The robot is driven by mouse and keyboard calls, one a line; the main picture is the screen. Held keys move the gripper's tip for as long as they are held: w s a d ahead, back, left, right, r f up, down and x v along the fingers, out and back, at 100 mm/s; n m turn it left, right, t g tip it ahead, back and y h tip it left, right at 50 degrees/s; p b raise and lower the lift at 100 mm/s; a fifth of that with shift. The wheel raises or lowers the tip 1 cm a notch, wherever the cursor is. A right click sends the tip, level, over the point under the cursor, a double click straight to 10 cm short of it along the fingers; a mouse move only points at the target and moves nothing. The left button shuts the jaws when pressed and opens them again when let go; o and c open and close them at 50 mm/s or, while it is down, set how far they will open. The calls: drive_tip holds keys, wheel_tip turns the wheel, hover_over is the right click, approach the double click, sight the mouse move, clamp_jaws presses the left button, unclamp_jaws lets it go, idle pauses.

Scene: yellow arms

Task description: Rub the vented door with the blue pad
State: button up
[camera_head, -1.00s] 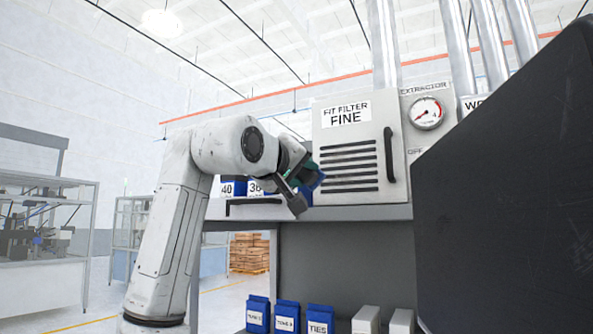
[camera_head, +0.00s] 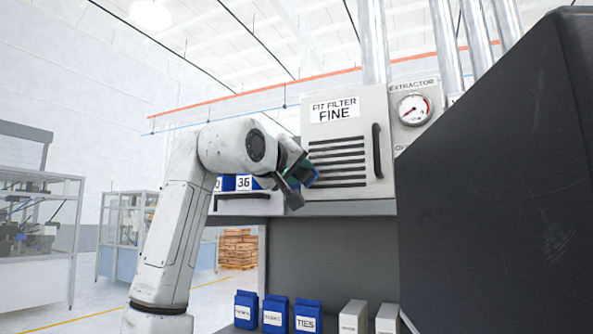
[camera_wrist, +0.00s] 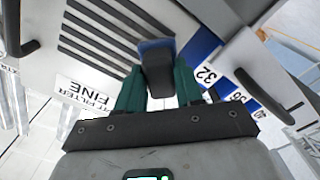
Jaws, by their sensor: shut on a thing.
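The vented door (camera_head: 345,150) is a pale panel with dark horizontal slots, a dark vertical handle (camera_head: 377,150) at its right and a "FIT FILTER FINE" label. My gripper (camera_head: 302,176) is at the door's lower left edge, beside the slots. It is shut on the blue pad (camera_head: 313,178), which is mostly hidden by the fingers. In the wrist view the pad (camera_wrist: 155,45) shows as a dark blue edge between the green fingers, over the ends of the slots. I cannot tell whether the pad touches the door.
Numbered blue bins (camera_head: 243,183) sit left of the door above a drawer front (camera_head: 250,203). A gauge (camera_head: 413,109) is right of the door. A large dark panel (camera_head: 500,180) fills the right side. Blue boxes (camera_head: 275,316) and pale boxes stand below.

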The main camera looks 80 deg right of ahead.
drive_tip(key=shift+x, duration=0.95)
drive_tip(key=shift+s+a+b, duration=0.15)
drive_tip(key=shift+s+a, duration=0.2)
drive_tip(key=shift+s, duration=0.55)
drive_tip(key=shift+s+a+b, duration=0.15)
drive_tip(key=shift+s+a, duration=0.2)
drive_tip(key=shift+s, duration=0.5)
drive_tip(key=shift+s+a+r, duration=0.1)
drive_tip(key=shift+s+a, duration=0.1)
drive_tip(key=shift+s, duration=0.7)
drive_tip(key=shift+s+a, duration=0.2)
drive_tip(key=shift+s, duration=0.65)
drive_tip(key=shift+r+p, duration=0.35)
drive_tip(key=shift+r, duration=0.6)
drive_tip(key=shift+w+d, duration=0.4)
drive_tip(key=shift+w, duration=0.8)
drive_tip(key=shift+w+d, duration=0.35)
drive_tip(key=shift+w, duration=0.8)
drive_tip(key=shift+w+d, duration=0.4)
drive_tip(key=shift+w, duration=0.8)
drive_tip(key=shift+r, duration=0.95)
drive_tip(key=shift+s+a+b, duration=0.25)
drive_tip(key=shift+s+a, duration=0.1)
drive_tip(key=shift+s, duration=0.85)
drive_tip(key=shift+s+a+b, duration=0.25)
drive_tip(key=shift+s+a, duration=0.15)
drive_tip(key=shift+s, duration=0.8)
drive_tip(key=shift+s+a+b, duration=0.25)
drive_tip(key=shift+s+a, duration=0.1)
drive_tip(key=shift+s, duration=0.85)
